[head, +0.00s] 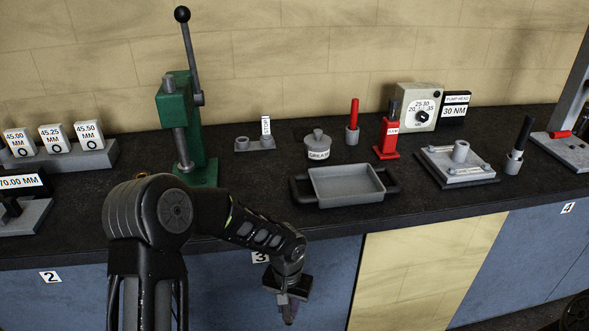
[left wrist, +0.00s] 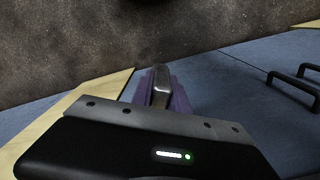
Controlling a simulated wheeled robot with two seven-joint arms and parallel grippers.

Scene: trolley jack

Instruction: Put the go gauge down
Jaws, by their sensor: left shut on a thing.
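My left gripper (head: 287,300) hangs in front of the bench's front edge, below the worktop, pointing down. My right gripper is not in view.
The dark worktop (head: 250,222) holds a grey tray (head: 345,183), a green press (head: 175,110) and a rack with several gauge blocks (head: 53,137). A red-handled plug (head: 354,115) and a black-handled plug (head: 524,135) stand in grey holders. Bare worktop lies left of the tray.

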